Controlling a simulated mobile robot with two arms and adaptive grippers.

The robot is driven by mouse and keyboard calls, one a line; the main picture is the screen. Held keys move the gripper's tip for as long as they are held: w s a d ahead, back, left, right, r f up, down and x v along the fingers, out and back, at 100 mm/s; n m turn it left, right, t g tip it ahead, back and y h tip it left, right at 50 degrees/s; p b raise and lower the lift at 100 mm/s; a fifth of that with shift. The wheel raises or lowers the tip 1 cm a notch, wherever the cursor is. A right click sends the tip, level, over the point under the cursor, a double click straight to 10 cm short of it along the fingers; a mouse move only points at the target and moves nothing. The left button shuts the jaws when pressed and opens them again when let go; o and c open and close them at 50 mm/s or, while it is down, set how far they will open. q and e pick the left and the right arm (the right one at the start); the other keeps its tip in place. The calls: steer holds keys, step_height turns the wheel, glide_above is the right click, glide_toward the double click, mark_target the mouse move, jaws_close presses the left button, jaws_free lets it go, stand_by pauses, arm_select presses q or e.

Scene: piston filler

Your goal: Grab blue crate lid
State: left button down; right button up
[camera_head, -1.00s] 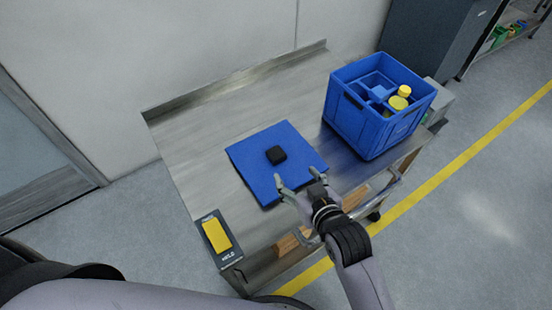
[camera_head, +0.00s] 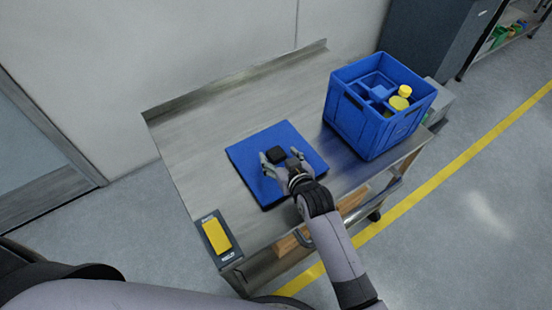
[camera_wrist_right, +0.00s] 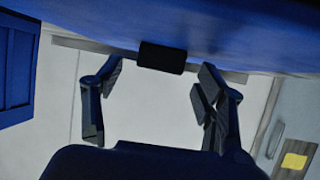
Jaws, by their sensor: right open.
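The blue crate lid (camera_head: 246,153) lies flat on the metal table, with a small black knob (camera_head: 274,155) near its middle. My right gripper (camera_head: 280,157) is open and low over the lid, its fingers spread on either side of the knob. In the right wrist view, the knob (camera_wrist_right: 162,57) shows against the lid's blue surface (camera_wrist_right: 240,30), in line with the gap between the open fingers (camera_wrist_right: 160,78). I cannot tell whether a finger touches it. The blue crate (camera_head: 375,125) stands open at the table's right. My left gripper is not in view.
Yellow-capped containers (camera_head: 399,98) sit inside the crate. A dark box with a yellow panel (camera_head: 217,237) lies at the table's front left corner. The metal table (camera_head: 205,130) is bare behind the lid and has a raised back edge.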

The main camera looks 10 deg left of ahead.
steer(key=shift+w+a+f, duration=0.2)
steer(key=shift+w, duration=0.05)
steer(key=shift+c, duration=0.6)
steer(key=c, duration=1.3)
